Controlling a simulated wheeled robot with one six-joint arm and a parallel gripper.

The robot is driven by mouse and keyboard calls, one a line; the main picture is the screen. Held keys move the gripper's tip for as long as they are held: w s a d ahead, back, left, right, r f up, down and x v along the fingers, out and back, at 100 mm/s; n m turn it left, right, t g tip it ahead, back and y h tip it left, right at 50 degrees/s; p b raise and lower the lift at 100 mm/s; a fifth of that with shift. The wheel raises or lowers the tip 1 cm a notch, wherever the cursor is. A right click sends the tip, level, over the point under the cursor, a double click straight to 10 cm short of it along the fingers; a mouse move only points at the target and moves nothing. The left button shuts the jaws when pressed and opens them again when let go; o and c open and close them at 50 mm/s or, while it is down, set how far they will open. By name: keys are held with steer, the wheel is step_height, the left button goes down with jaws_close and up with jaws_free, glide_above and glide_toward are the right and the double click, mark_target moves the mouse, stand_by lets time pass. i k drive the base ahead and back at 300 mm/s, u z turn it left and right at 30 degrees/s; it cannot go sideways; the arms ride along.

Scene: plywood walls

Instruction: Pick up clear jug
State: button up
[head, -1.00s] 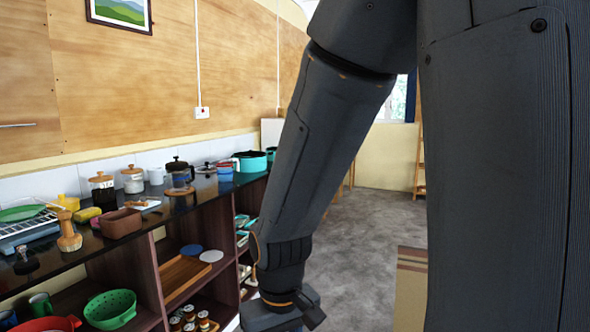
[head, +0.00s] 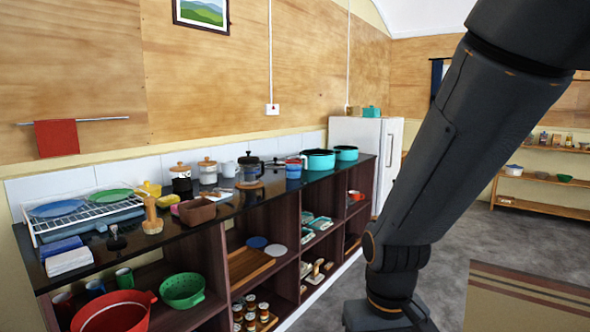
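I cannot make out a clear jug with certainty. A glass pot with a black lid and dark handle (head: 249,170) stands on the black counter (head: 225,207), near its middle; I cannot tell if it is the jug. My arm comes down on the right side of the head view, well apart from the counter items. Its lower end runs to the bottom edge, and my gripper's fingers do not show.
Pale-lidded jars (head: 181,180), a brown box (head: 196,210) and teal pots (head: 318,160) share the counter. Shelves below hold a red colander (head: 114,312) and green bowl (head: 182,290). A white fridge (head: 366,150) stands beyond. Grey floor (head: 460,235) is open at right.

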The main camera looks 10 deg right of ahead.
mark_target(293, 163)
steer(key=z, duration=0.3)
steer(key=i, duration=0.65)
steer(key=z, duration=0.55)
steer(key=i, duration=1.2)
steer(key=u, duration=0.6)
steer(key=i, duration=1)
steer(key=u, duration=0.6)
